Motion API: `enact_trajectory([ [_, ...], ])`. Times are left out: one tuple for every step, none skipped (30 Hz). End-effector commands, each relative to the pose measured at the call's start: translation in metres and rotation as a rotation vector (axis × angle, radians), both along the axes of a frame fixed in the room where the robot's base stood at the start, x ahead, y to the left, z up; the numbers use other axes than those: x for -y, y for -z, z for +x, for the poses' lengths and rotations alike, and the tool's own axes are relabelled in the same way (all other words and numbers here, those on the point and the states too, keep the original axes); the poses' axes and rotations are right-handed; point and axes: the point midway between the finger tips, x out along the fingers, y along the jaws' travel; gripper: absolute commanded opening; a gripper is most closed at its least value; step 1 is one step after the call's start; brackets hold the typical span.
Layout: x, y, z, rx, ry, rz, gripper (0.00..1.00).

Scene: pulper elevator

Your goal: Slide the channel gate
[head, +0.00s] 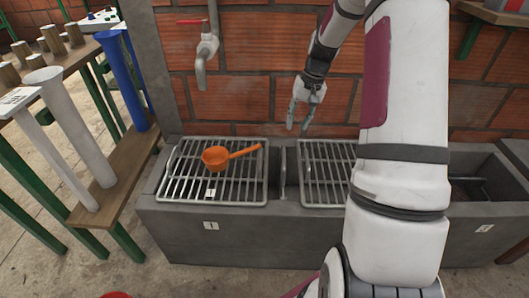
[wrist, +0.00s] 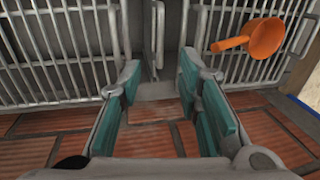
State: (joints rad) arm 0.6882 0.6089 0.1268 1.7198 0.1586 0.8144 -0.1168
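A grey metal piece that looks like the channel gate (head: 283,172) stands upright in the gap between two grates of the grey trough. In the wrist view the gate (wrist: 159,38) is a narrow upright plate or handle beyond my fingertips. My gripper (head: 298,122) hangs above and behind the gap, near the brick wall, apart from the gate. In the wrist view my gripper (wrist: 161,78) has its teal-padded fingers spread with nothing between them. The lower part of the gate is hidden inside the trough.
An orange ladle (head: 215,157) lies on the left grate (head: 180,185). The right grate (head: 318,180) is partly hidden by my arm. A red-handled tap (head: 207,45) is on the wall. A wooden rack (head: 120,180) with blue and white tubes stands left. The trough's rim (head: 230,212) is raised.

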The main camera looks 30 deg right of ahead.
Motion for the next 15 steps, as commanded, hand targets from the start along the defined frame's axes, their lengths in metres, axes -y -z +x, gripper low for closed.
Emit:
enact_trajectory([
  [0.006,0.013,0.001,-0.002,0.011,0.008,0.32],
  [0.007,0.016,0.001,-0.003,0.015,0.009,0.32],
  [0.009,0.019,0.002,-0.002,0.017,0.011,0.32],
  [0.009,0.021,0.002,-0.002,0.019,0.012,0.32],
  [0.009,0.023,0.002,-0.003,0.018,0.013,0.32],
  [0.009,0.026,0.002,-0.003,0.018,0.014,0.32],
  [0.008,0.029,0.003,-0.004,0.018,0.015,0.32],
  [0.007,0.032,0.003,-0.004,0.018,0.015,0.32],
  [0.006,0.037,0.003,-0.006,0.018,0.015,0.32],
  [0.005,0.042,0.004,-0.005,0.017,0.014,0.32],
  [0.004,0.047,0.004,-0.005,0.017,0.014,0.32],
  [0.003,0.055,0.005,-0.006,0.017,0.015,0.32],
  [0.002,0.061,0.005,-0.006,0.017,0.015,0.32],
  [0.001,0.067,0.006,-0.006,0.017,0.015,0.32],
  [0.0,0.075,0.007,-0.007,0.016,0.015,0.32],
])
